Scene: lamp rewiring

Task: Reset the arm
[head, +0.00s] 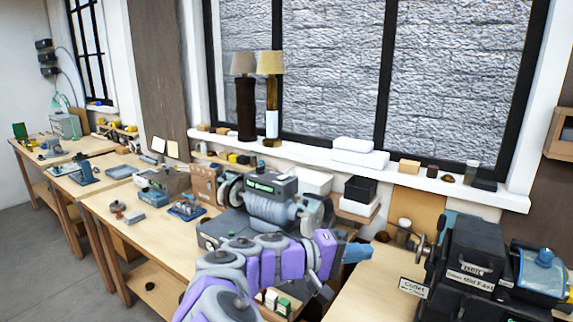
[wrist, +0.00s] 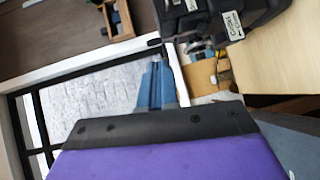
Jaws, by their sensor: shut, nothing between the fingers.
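My purple and grey arm reaches up from the bottom of the head view. My gripper (head: 358,252) is its blue tip, pointing right over the workbench. In the wrist view my gripper (wrist: 157,82) shows as blue fingers close together, beyond the black and purple edge of my wrist. The fingers are shut and hold nothing. No object touches them.
A grey lathe-like machine (head: 268,205) stands behind my arm. A black machine (head: 470,255) with a "Collet" sign (head: 413,287) is to the right. Two lamps, one dark (head: 246,110) and one brown (head: 272,95), stand on the white window sill (head: 300,152).

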